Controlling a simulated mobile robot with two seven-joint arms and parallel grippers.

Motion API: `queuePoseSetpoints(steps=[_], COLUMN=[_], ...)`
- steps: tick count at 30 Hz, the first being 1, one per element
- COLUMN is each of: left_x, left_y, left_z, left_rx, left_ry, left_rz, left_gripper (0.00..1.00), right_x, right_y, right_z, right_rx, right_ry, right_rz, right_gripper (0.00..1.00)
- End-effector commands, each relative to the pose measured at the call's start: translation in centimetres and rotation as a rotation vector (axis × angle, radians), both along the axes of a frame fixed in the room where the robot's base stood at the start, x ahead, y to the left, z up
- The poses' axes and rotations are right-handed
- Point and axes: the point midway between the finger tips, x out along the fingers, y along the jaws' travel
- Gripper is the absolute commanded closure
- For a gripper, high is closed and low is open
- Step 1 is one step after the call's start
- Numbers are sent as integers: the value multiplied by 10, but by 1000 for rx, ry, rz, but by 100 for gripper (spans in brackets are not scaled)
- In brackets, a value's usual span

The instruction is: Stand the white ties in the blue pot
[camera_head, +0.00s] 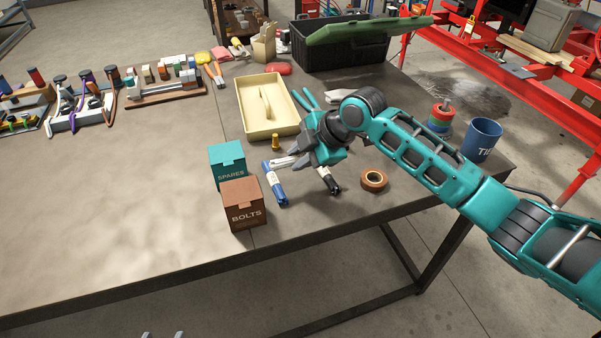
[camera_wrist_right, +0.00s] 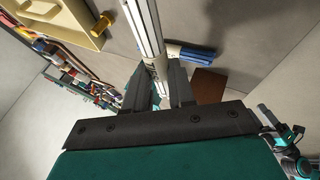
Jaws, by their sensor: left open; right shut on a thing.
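The white ties (camera_head: 281,161) are a pale bundle in my right gripper (camera_head: 295,158), low over the table. In the right wrist view the white ties (camera_wrist_right: 144,28) run up between the two dark fingers (camera_wrist_right: 160,90), which are shut on them. The blue pot (camera_head: 484,141), with partly visible lettering, stands upright at the table's right edge, well to the right of the gripper. Its inside is mostly hidden. The fingertips of my left gripper (camera_head: 163,335) show apart at the bottom edge, with nothing seen between them.
A blue bundle (camera_head: 274,187) and a black bundle (camera_head: 328,180) lie near the gripper. A SPARES box (camera_head: 227,163), a BOLTS box (camera_head: 243,204), a tape roll (camera_head: 374,180) and a cream tray (camera_head: 254,130) stand around. The table's left front is clear.

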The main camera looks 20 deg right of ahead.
Motion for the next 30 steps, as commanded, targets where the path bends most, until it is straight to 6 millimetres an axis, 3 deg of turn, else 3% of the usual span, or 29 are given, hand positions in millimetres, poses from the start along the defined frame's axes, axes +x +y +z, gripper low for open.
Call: queuePoseSetpoints(steps=[5,12,18,19,26,30], left_x=[0,0,0,0,0,0], left_y=[0,0,0,0,0,0], left_z=[-1,-5,-4,-4,-4,-4], left_rx=[0,0,0,0,0,0], left_ry=[0,-1,-1,-1,-1,-1], left_rz=[0,1,1,1,1,1], left_gripper=[46,46,46,46,46,46], right_x=[0,0,0,0,0,0], right_y=[0,0,0,0,0,0], right_z=[-13,-46,-47,-47,-47,-47], right_rx=[0,0,-1,-1,-1,-1], right_ry=[1,0,-1,0,0,-1], right_rz=[0,-1,0,0,0,0], right_gripper=[100,100,100,74,52,51])
